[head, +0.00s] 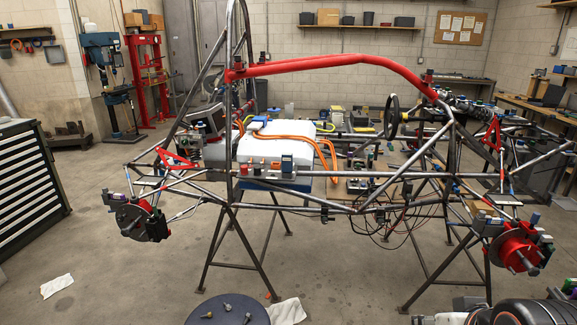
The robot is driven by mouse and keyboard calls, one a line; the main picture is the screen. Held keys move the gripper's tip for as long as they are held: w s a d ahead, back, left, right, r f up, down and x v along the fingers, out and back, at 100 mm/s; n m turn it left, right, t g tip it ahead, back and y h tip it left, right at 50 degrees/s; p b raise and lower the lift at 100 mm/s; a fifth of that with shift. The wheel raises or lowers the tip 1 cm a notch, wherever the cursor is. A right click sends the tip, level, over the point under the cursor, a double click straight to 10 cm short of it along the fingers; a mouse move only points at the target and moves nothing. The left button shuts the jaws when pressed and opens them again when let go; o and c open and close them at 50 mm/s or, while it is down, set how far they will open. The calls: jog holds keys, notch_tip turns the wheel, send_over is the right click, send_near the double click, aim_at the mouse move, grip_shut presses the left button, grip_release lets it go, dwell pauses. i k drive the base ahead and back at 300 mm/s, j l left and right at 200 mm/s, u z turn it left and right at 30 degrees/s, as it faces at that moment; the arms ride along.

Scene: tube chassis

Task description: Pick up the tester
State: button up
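I cannot tell for sure which object is the tester. A small yellow item (336,113) sits behind the white box on the tube chassis (330,178), too small to make out. A small grey and blue box-shaped device (287,164) sits at the near side of the chassis, in front of the white box (275,143) with orange cables. My gripper is not clearly in view.
The chassis rests on dark trestle legs (262,262). A round dark table (229,310) with several small parts stands in front, near a pale cloth (287,312). A tyre (530,313) lies at lower right. A tool cabinet (28,190) stands left. Floor at front left is mostly clear.

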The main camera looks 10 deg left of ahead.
aim_at(287, 157)
jog(key=i+l+u, duration=0.1)
jog(key=l+u, duration=0.4)
jog(key=l, duration=0.3)
jog(key=l+u, duration=0.5)
jog(key=l, duration=0.25)
jog(key=i+l+u, duration=0.15)
jog(key=i+u, duration=0.15)
jog(key=i, duration=0.25)
jog(key=i+l+u, duration=0.3)
jog(key=i, duration=0.3)
jog(key=i+l+u, duration=0.3)
jog(key=i+l, duration=0.15)
jog(key=j+z, duration=0.15)
